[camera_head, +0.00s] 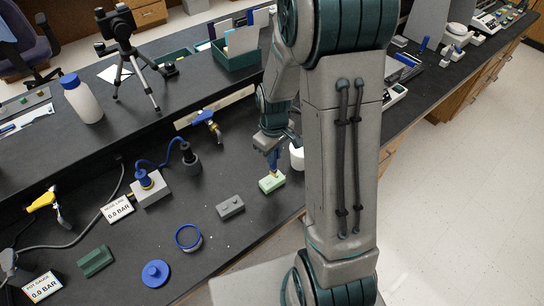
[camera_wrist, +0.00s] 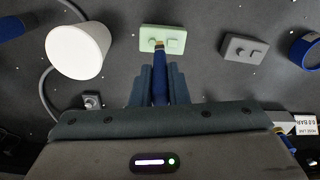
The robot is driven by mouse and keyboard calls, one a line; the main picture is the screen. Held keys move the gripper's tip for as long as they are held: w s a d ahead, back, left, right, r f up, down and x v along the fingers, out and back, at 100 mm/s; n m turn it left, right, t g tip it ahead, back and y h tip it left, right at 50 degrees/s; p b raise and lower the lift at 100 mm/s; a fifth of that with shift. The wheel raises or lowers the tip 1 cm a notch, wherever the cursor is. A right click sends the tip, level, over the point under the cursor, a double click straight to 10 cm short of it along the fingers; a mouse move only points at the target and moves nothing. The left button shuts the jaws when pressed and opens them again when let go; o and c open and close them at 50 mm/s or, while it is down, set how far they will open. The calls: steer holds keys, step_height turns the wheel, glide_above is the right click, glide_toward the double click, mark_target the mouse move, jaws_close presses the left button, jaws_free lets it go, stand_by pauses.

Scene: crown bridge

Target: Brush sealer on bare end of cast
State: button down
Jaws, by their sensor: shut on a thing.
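My gripper (camera_head: 271,150) is shut on a blue-handled brush (camera_wrist: 160,85) with a brass-coloured ferrule. The brush points away from the wrist, and its tip is at the near edge of a pale green block (camera_wrist: 174,33) with raised parts on top. In the head view the brush (camera_head: 273,160) stands just above the green block (camera_head: 271,184). I cannot tell whether the bristles touch it. A similar grey block (camera_wrist: 245,49) lies to its right in the wrist view, and in the head view the grey block (camera_head: 230,207) is to its left. Neither block's name is marked.
A white cup (camera_wrist: 78,50) stands close beside the gripper, partly hidden by my arm in the head view (camera_head: 297,157). A blue ring (camera_head: 188,237), a blue disc (camera_head: 155,273) and a dark green block (camera_head: 95,260) lie on the black bench. A raised shelf runs behind.

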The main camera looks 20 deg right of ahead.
steer(key=shift+s+a+r, duration=0.15)
steer(key=shift+r, duration=0.5)
steer(key=shift+r+p, duration=1.85)
steer(key=shift+r, duration=0.4)
steer(key=p, duration=0.3)
steer(key=shift+r, duration=0.2)
steer(key=shift+f, duration=0.1)
